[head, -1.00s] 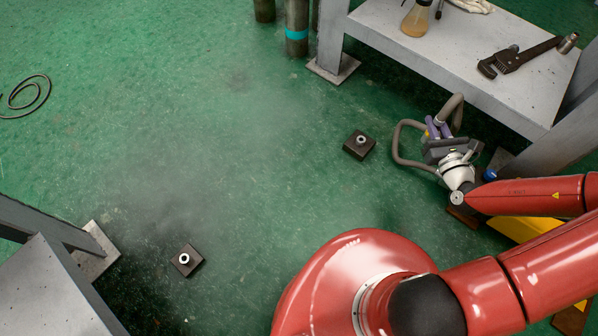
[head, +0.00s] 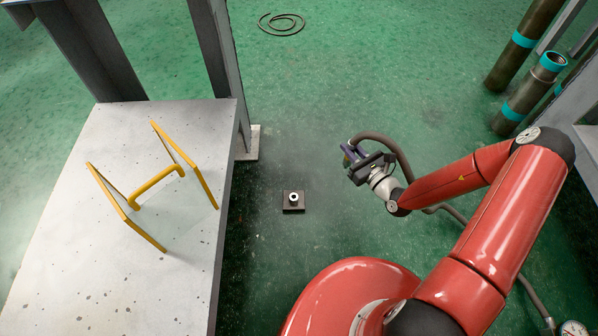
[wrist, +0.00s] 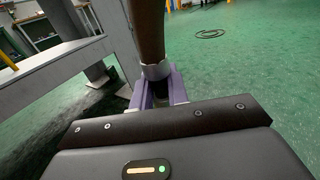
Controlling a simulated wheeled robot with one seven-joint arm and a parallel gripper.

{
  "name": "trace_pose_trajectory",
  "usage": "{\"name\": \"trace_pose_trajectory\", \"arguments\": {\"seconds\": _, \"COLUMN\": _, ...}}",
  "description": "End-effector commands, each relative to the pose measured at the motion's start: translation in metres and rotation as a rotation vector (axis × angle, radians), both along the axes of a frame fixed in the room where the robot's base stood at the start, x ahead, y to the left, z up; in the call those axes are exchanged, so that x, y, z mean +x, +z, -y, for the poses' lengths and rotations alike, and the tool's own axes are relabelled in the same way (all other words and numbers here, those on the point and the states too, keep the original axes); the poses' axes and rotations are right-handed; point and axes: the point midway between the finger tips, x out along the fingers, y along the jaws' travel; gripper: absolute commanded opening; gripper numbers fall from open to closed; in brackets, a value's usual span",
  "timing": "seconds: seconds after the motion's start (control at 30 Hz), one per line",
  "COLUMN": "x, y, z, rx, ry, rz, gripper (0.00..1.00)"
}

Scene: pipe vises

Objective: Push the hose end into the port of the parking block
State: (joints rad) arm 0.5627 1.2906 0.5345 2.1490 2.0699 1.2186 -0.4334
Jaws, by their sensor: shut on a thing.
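A dark square block (head: 287,206) with a pale ringed port (head: 293,197) on top sits on the green floor, left of my gripper in the head view. I take it as the parking block. My gripper (head: 350,155) is shut on the hose (head: 384,140), above the floor and apart from the block. In the wrist view, the purple fingers (wrist: 158,92) close around the hose's pale collar (wrist: 155,71), and the brown hose (wrist: 148,28) rises from it. The hose's tip is hidden by the fingers and gripper body. The block cannot be made out in the wrist view.
A grey table (head: 120,240) with a yellow frame (head: 158,185) stands left of the block. Its leg has a foot plate (head: 248,145) behind the block. A coiled cable (head: 281,24) lies far back. Pipes (head: 525,90) stand at right. Floor between block and gripper is clear.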

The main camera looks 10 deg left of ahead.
Motion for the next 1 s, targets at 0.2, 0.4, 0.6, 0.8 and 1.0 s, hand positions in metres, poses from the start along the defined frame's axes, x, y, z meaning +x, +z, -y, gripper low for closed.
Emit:
{"name": "trace_pose_trajectory", "arguments": {"seconds": 0.2, "x": -0.031, "y": -0.048, "z": -0.101, "rx": -0.006, "ry": 0.229, "rz": -0.001, "gripper": 0.00}}
{"name": "trace_pose_trajectory", "arguments": {"seconds": 0.4, "x": -0.055, "y": -0.072, "z": -0.144, "rx": -0.014, "ry": 0.340, "rz": 0.000, "gripper": 0.00}}
{"name": "trace_pose_trajectory", "arguments": {"seconds": 0.6, "x": -0.061, "y": -0.077, "z": -0.153, "rx": -0.015, "ry": 0.364, "rz": 0.002, "gripper": 0.00}}
{"name": "trace_pose_trajectory", "arguments": {"seconds": 0.8, "x": -0.060, "y": -0.077, "z": -0.152, "rx": -0.015, "ry": 0.362, "rz": 0.002, "gripper": 0.00}}
{"name": "trace_pose_trajectory", "arguments": {"seconds": 1.0, "x": -0.061, "y": -0.078, "z": -0.150, "rx": -0.015, "ry": 0.367, "rz": 0.000, "gripper": 0.00}}
